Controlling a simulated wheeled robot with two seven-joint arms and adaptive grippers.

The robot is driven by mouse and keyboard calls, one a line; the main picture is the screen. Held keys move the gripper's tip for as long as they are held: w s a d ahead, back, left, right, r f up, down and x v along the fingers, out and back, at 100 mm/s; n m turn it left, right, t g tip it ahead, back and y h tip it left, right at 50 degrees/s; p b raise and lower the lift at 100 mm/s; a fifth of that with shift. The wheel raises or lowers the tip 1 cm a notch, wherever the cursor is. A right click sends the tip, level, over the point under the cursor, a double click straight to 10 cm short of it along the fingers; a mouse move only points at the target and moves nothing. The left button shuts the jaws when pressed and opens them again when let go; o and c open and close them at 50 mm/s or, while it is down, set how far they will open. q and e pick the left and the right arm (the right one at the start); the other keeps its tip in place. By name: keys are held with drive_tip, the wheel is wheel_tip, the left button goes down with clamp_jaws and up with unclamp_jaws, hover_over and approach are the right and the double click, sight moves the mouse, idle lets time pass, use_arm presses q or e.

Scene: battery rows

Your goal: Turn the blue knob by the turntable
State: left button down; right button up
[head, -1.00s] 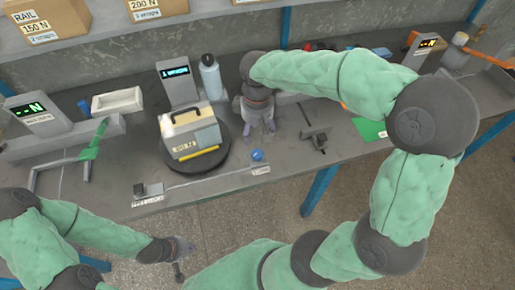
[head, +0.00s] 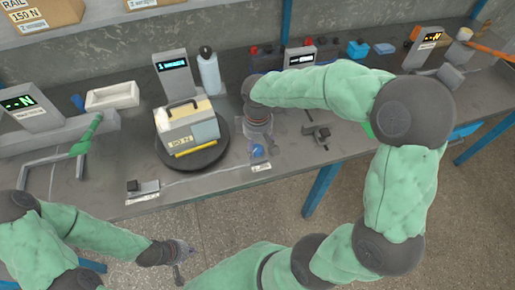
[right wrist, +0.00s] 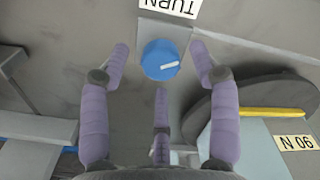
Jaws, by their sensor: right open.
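The blue knob (head: 258,151) sits on a small grey base near the front edge of the bench, right of the turntable (head: 222,152). In the right wrist view the knob (right wrist: 161,59) shows a white pointer line, with a "TURN" label (right wrist: 169,6) beside its base. My right gripper (head: 260,138) is over the knob's base. Its fingers (right wrist: 160,62) are open, spread either side of the knob, with a third finger below it in the picture; I see no contact. The turntable carries a grey and cream case (head: 190,128). My left gripper (head: 185,250) is low, off the bench; its jaw state is unclear.
A small black switch block (head: 139,190) sits at the bench's front edge. A display (head: 174,72) and a bottle (head: 208,72) stand behind the turntable. A dark clamp-like fixture (head: 318,134) is right of the knob. A white tray (head: 112,96) is at left.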

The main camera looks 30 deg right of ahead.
drive_tip(key=shift+f, duration=0.55)
drive_tip(key=c, duration=1.1)
drive_tip(key=shift+s+r+p, duration=0.1)
drive_tip(key=shift+p, duration=0.4)
drive_tip(key=shift+c, duration=0.2)
drive_tip(key=o, duration=1.1)
drive_tip(key=shift+o, duration=0.2)
